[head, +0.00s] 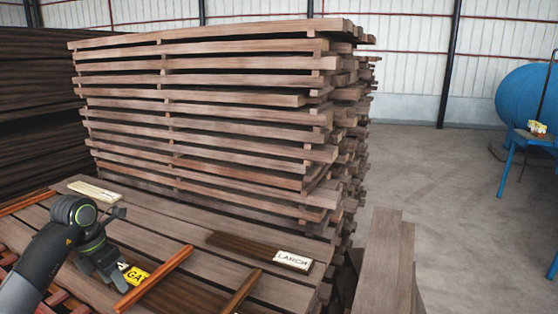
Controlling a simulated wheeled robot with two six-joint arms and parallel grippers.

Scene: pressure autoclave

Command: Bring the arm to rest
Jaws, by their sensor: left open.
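My left arm comes in from the lower left in the head view. Its gripper (112,274) is open and points down over the near plank surface (170,213), beside a yellow tag (136,275) with black letters. Part of the tag's lettering is hidden behind the gripper. I see nothing between the fingers. Whether the fingertips touch the planks cannot be told. My right gripper is not in view.
A tall stack of spaced planks (200,100) stands behind the surface. A white lettered plate (293,260), a pale plate (95,192) and orange-brown strips (155,278) lie on the planks. Floor (460,220) is open at right, before a blue tank (525,95).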

